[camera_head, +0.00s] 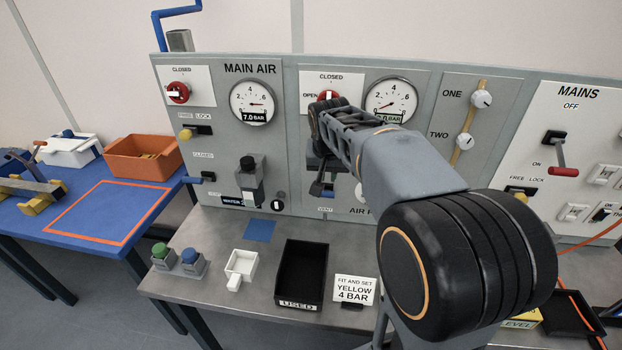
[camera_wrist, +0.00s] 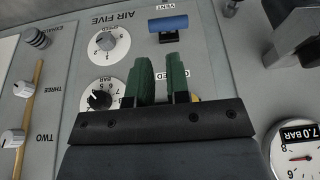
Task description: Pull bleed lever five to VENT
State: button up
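Bleed lever five has a blue handle (camera_wrist: 168,23) on a dark stub in the wrist view, on the AIR FIVE panel close to the printed word VENT. That view is upside down. In the head view the blue lever (camera_head: 320,189) shows just above the VENT label, partly behind my arm. My gripper (camera_wrist: 162,62) shows two green fingers with a gap between them. It is open and empty. The fingertips point toward the lever and appear apart from it.
In the wrist view a black knob (camera_wrist: 100,99) and a grey speed knob (camera_wrist: 106,41) sit beside the fingers. The pressure gauge (camera_head: 390,100) stands near my wrist. A black tray (camera_head: 302,272) and a white holder (camera_head: 241,266) lie on the bench below.

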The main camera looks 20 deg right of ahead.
aim_at(325, 193)
jog(key=w, duration=0.2)
jog(key=w+r, duration=0.1)
jog(key=shift+w+d+m, duration=0.1)
jog(key=shift+d+m, duration=0.2)
jog(key=shift+d, duration=0.1)
grip_shut()
jog(key=p+x, duration=0.1)
jog(key=x, duration=0.9)
jog(key=shift+a, duration=0.1)
